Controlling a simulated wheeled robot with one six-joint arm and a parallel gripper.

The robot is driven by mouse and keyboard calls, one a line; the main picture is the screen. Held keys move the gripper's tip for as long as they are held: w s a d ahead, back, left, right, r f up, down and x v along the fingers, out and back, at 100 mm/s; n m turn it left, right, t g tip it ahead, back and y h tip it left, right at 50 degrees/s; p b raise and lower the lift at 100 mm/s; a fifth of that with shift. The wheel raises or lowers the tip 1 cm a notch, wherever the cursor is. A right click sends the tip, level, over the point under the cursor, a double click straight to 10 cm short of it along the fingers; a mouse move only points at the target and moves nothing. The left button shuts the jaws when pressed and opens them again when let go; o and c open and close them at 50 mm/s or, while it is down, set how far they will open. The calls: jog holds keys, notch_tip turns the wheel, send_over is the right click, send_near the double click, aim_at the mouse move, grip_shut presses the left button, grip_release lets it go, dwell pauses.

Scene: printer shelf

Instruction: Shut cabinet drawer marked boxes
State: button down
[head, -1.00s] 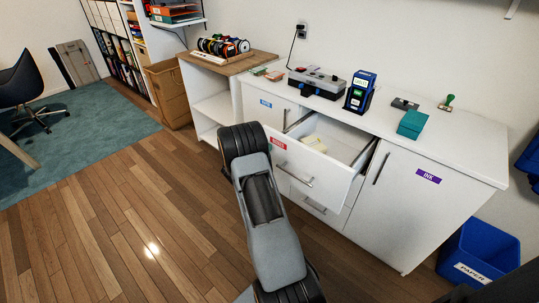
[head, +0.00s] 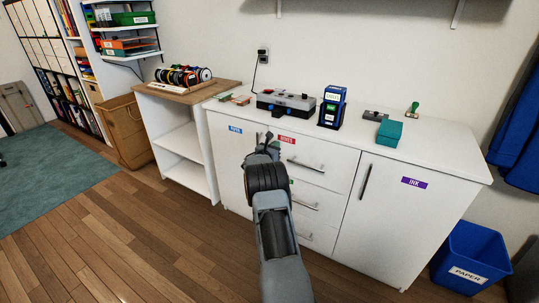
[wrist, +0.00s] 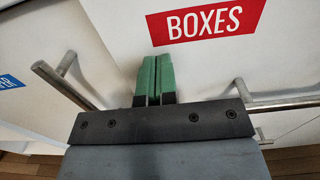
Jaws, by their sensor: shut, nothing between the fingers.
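The drawer marked BOXES (head: 325,160) is the top one of the white cabinet's middle stack. Its front looks flush with the cabinet face, so it appears shut. Its red BOXES label (head: 286,139) also shows at the top of the wrist view (wrist: 205,21). Its bar handle (head: 305,166) shows at the right in the wrist view (wrist: 288,103). My gripper (head: 264,139) is at the drawer's left end, beside the label. In the wrist view its green fingers (wrist: 155,82) are together and empty, pointing at the white front below the label. I cannot tell whether they touch it.
The door with the blue label (head: 236,129) is left of the drawer, its handle (wrist: 66,80) close by my gripper. The INK door (head: 400,200) is right. A blue paper bin (head: 468,255) stands at the cabinet's right end. The wooden floor (head: 150,240) in front is clear.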

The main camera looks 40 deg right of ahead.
jog(key=shift+w+d+r, duration=0.1)
jog(key=shift+d+r, duration=0.1)
jog(key=shift+d, duration=0.25)
jog(key=shift+w+d+r, duration=0.1)
jog(key=shift+d+r, duration=0.05)
jog(key=shift+d, duration=0.25)
jog(key=shift+r, duration=0.1)
